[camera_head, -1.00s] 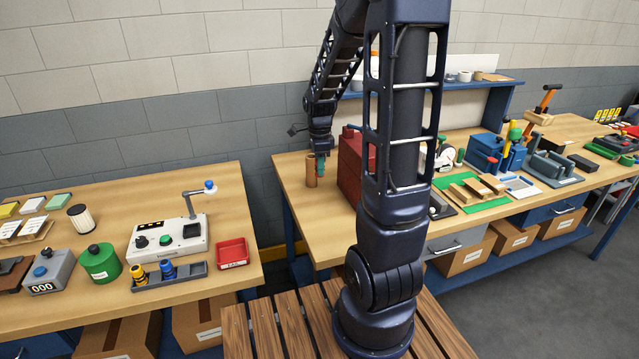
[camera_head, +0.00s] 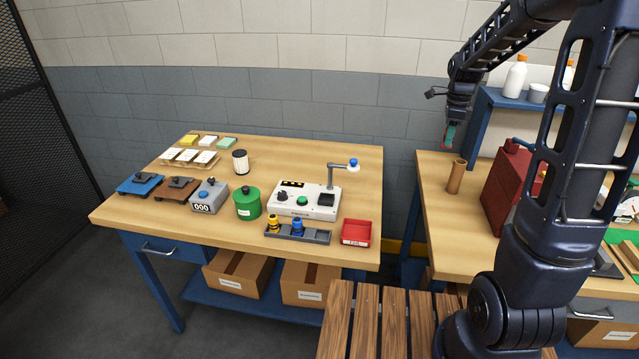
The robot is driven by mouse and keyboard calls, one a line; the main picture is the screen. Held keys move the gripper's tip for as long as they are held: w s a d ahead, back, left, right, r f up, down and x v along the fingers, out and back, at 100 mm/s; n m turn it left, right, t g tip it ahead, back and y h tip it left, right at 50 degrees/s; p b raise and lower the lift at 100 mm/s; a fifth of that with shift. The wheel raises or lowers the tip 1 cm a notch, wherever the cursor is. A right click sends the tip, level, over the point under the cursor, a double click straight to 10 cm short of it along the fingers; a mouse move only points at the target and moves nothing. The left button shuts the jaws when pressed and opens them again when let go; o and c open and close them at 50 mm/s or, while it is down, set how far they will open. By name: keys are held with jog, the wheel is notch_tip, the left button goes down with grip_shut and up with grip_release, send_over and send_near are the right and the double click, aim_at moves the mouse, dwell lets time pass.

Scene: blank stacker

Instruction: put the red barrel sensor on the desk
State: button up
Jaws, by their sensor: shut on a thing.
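My gripper (camera_head: 449,138) hangs at the upper right, in front of the grey wall, above and slightly left of a brown open cylinder. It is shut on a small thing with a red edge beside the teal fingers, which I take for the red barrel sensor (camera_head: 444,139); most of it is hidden. The wooden desk (camera_head: 345,165) stands at the left. On its front part, a grey holder (camera_head: 316,239) carries a yellow barrel sensor (camera_head: 273,223) and a blue barrel sensor (camera_head: 297,226).
A red tray (camera_head: 356,233), a white control box (camera_head: 310,207) with a lamp arm and a green canister (camera_head: 247,204) crowd the desk front. The brown cylinder (camera_head: 456,177) and a red case (camera_head: 503,190) stand on the right bench.

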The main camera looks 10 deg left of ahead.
jog(key=w+a, duration=0.7)
jog(key=a, duration=0.1)
jog(key=shift+w+a+r, duration=0.1)
jog(key=shift+w+r, duration=0.1)
jog(key=shift+r, duration=0.1)
grip_shut()
jog(key=w+a+f+n, duration=0.1)
jog(key=w+a, duration=0.2)
jog(key=a, duration=0.7)
jog(key=w+a, duration=0.3)
jog(key=a, duration=0.6)
jog(key=w+a+f+n, duration=0.1)
jog(key=w+a, duration=0.3)
jog(key=a, duration=0.6)
jog(key=f, duration=2)
jog(key=shift+s+d, duration=0.15)
jog(key=shift+d, duration=0.1)
jog(key=shift+f, duration=0.2)
jog(key=o, duration=1)
grip_release()
